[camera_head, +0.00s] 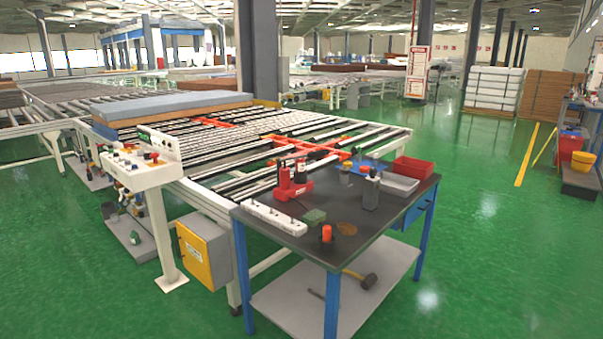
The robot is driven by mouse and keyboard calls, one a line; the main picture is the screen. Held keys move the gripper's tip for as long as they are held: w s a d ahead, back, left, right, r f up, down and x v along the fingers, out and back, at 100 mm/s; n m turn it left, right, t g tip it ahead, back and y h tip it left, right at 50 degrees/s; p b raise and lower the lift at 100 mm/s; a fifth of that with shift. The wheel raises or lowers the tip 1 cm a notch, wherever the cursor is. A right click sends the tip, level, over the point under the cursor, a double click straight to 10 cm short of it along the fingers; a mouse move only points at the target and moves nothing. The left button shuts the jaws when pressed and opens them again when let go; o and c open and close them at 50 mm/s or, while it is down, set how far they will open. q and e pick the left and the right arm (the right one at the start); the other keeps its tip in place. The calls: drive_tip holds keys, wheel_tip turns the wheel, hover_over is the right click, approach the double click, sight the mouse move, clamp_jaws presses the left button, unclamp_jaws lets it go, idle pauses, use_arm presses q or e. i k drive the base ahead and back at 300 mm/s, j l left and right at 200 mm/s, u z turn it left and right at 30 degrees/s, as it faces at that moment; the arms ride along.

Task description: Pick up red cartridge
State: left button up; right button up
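A dark-topped workbench (375,233) with blue legs stands right of centre in the head view. A small orange-red cylinder (326,234) stands upright near its front edge. A red upright object on a flat base (284,186) stands toward the back left of the bench, with a dark and red piece (300,172) beside it. I cannot tell for certain which of these red items is the cartridge. Neither of my grippers is in view.
The bench also holds a white power strip (274,217), a green block (314,216), a grey dispenser (371,192), a red bin (413,169) and a grey bin (398,185). A roller conveyor (235,150) and control pedestal (155,200) stand left.

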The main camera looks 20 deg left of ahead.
sight(300, 163)
drive_tip(key=i+j+u, duration=0.1)
drive_tip(key=j, duration=0.35)
drive_tip(key=i+j, duration=0.15)
drive_tip(key=j, duration=0.25)
drive_tip(key=i+j+u, duration=0.15)
drive_tip(key=j, duration=0.25)
drive_tip(key=i+j+u, duration=0.1)
drive_tip(key=j, duration=0.3)
drive_tip(key=i, duration=0.1)
